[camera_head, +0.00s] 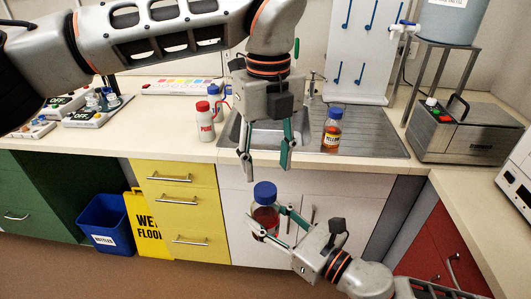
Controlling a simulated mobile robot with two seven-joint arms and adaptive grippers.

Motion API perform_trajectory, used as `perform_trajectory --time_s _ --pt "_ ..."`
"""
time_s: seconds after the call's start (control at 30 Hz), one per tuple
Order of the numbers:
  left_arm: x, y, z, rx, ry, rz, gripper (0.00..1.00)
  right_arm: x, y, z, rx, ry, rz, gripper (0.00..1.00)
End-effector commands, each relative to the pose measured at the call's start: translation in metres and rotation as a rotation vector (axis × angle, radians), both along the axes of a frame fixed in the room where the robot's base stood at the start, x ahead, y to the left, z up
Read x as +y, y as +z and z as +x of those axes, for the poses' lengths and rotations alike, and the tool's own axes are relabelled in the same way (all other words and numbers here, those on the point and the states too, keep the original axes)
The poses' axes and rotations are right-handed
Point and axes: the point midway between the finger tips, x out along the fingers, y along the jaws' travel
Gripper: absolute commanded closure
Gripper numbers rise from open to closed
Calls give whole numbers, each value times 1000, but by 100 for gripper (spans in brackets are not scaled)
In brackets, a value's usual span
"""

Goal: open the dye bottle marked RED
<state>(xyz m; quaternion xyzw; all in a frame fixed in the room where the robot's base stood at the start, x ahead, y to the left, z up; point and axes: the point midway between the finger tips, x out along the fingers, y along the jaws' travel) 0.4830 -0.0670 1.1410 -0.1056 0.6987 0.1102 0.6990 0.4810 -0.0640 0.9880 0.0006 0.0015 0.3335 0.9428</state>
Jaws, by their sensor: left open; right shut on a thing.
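A bottle of red liquid with a blue cap (265,212) is held upright in front of the cabinets, below counter level; its label is mostly turned away or hidden, so I cannot read it. My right gripper (268,222) is shut on this bottle's body, coming from the lower right. The blue cap (264,191) is on the bottle. My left gripper (267,165) points downward just above the cap, open and empty, with its fingers apart and not visibly touching the cap.
A grey machine (462,128) is on the right counter. A blue bin (104,222) and a yellow wet-floor sign (145,228) stand below.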

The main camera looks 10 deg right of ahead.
Motion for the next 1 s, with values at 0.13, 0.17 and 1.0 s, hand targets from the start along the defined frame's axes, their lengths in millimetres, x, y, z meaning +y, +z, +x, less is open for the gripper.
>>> perform_trajectory --time_s 0.13,0.17,1.0 --pt "0 2 0 1 -256 -1 55 0 1 0 -3 0 1 100" --pt "0 3 0 3 -309 -1 55 0 1 0 -3 0 1 100" --pt "3 14 1 13 -1631 -8 55 0 1 0 -3 0 1 100"
